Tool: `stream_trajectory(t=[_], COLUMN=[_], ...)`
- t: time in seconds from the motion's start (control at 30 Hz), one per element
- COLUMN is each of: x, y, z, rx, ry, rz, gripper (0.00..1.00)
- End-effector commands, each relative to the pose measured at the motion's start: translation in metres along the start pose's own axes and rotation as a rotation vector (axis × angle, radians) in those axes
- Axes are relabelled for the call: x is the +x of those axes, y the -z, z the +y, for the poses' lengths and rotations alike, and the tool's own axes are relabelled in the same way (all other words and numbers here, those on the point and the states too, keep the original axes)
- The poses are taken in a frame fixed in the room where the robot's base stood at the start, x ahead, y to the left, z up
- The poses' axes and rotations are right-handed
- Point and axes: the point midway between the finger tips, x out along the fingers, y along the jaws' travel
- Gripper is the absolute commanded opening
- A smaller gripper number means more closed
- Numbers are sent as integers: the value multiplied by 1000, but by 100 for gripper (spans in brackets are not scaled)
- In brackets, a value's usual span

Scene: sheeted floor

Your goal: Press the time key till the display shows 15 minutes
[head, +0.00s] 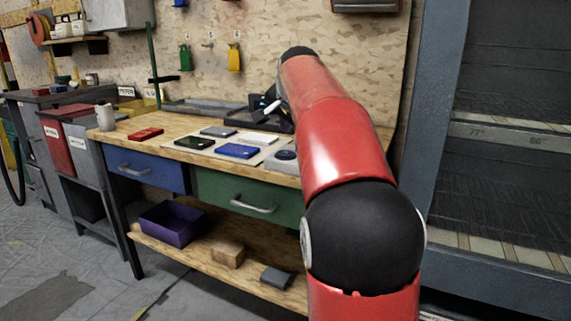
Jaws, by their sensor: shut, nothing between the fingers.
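My red arm reaches over the workbench, and my gripper (262,106) shows small and dark near the back of the bench top. It is shut and empty, and its fingertips are hard to make out. A small grey device with a dark round top (284,158) sits at the bench's front right, partly behind my arm. Several flat items lie to its left: a blue one (238,151), a black one (195,143), a white one (258,138) and a grey one (218,131). I cannot make out a time key or any display reading at this size.
The wooden bench (160,128) also holds a red flat item (146,134) and a grey mug (105,117) at its left. A purple bin (172,224) and a brown block (228,254) are on the lower shelf. A grey metal frame (433,130) stands at right.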

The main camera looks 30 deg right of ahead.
Motion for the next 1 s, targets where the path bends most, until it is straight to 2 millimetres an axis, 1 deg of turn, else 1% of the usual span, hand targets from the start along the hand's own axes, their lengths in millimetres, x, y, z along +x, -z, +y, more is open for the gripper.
stream_trajectory(t=[0.03,0.27,1.0], x=[11,25,26], y=[-8,-18,-18], z=[8,18,19], rx=[0,0,0], ry=[0,0,0], rz=[0,1,0], gripper=[0,0,0])
